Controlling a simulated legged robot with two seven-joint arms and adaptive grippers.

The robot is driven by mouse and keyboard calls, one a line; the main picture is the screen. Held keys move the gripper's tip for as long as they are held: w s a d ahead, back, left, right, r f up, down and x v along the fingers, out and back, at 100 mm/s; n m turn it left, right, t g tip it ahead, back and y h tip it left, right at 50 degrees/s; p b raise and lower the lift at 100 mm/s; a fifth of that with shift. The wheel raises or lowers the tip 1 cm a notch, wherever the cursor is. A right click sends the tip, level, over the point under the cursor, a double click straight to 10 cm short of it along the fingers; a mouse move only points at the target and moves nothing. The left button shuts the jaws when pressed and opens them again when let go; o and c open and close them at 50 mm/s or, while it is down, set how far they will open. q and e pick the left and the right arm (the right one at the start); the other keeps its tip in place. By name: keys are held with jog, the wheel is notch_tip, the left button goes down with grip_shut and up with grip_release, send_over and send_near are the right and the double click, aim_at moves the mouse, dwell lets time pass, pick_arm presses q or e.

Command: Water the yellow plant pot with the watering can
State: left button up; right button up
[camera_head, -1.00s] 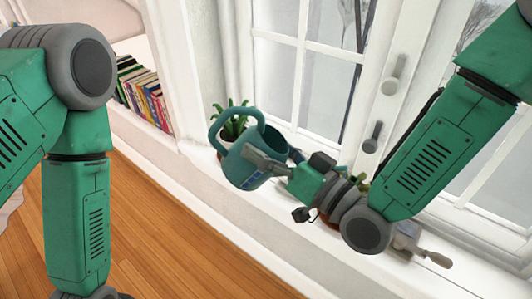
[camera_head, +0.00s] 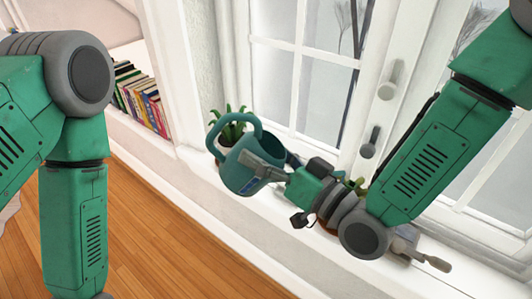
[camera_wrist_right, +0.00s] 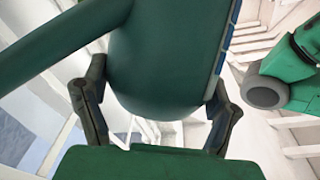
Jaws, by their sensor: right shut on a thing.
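The teal watering can (camera_head: 238,172) is held above the window sill (camera_head: 262,208), tilted, with its looped handle toward the upper left. My right gripper (camera_head: 264,166) is shut on the can's body. In the right wrist view the can (camera_wrist_right: 165,60) fills the space between the two fingers of the gripper (camera_wrist_right: 156,108). A green potted plant (camera_head: 236,131) stands on the sill behind the can, its pot mostly hidden. Another plant (camera_head: 357,186) is largely covered by my right wrist. I cannot make out a yellow pot. My left arm shows at the left, but its gripper is out of frame.
A white-framed window (camera_head: 305,75) with protruding handles (camera_head: 370,142) rises behind the sill. A hand tool (camera_head: 436,263) lies on the sill at the right, beside my right elbow. Books (camera_head: 143,98) fill a shelf at the left. The wooden floor (camera_head: 160,245) is clear.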

dwell(0.4)
jog(key=shift+d+r+b, duration=0.1)
jog(key=shift+b, duration=0.65)
jog(key=shift+d+r+m+b, duration=0.1)
jog(key=shift+r+m+b, duration=0.1)
jog(key=shift+m+b, duration=0.15)
jog(key=shift+d+r+t+y, duration=0.1)
jog(key=shift+r+t+y, duration=0.1)
jog(key=shift+t+y, duration=0.1)
jog(key=shift+r, duration=0.25)
